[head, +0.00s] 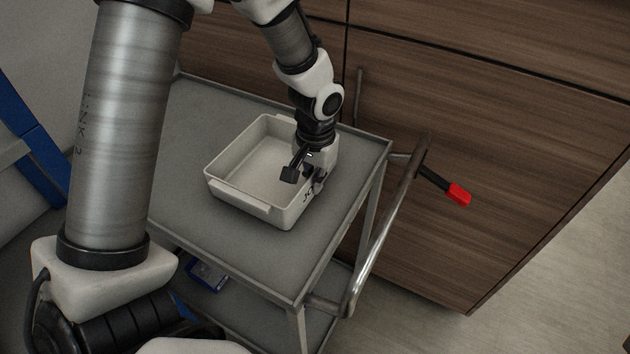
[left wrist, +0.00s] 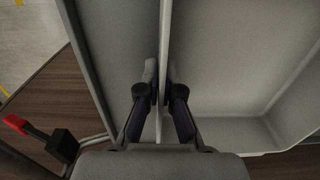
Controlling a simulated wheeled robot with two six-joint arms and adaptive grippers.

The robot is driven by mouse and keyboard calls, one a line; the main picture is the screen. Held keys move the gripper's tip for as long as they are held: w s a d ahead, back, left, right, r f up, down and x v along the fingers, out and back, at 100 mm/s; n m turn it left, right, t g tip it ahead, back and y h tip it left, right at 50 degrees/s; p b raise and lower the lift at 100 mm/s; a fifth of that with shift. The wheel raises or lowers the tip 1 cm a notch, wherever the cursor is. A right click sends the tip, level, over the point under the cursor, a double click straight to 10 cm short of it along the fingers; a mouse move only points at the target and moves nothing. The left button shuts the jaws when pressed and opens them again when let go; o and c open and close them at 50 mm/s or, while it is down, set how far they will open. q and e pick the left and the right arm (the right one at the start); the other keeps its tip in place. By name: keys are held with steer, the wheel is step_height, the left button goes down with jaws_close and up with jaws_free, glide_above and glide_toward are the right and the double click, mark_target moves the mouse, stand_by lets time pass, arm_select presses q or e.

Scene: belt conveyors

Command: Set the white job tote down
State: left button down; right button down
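The white job tote (head: 240,192), an open empty box with dark lettering on one outer side, is upright over the grey top of a cart (head: 225,255). It looks to be resting there, though a small gap underneath could not be told. My left gripper (head: 306,177) is at the tote's right wall, one finger inside and one outside. In the left wrist view, the fingers (left wrist: 161,92) are shut on the thin tote wall (left wrist: 164,40). The tote's far right corner is partly hidden behind the gripper. My right gripper is in neither view.
The cart has a tubular handle (head: 384,220) on its right and a lower shelf with a blue item (head: 207,274). A red-tipped lever (head: 458,194) sticks out beyond the handle. Wood-panelled cabinets (head: 480,120) stand close behind. Cart top is bare around the tote.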

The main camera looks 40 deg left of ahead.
arm_select(q)
steer(key=c, duration=1.3)
jaws_free()
steer(key=shift+f, duration=0.1)
step_height(320, 180, up, 12)
steer(key=shift+d+r+p, duration=0.15)
steer(key=shift+p, duration=0.35)
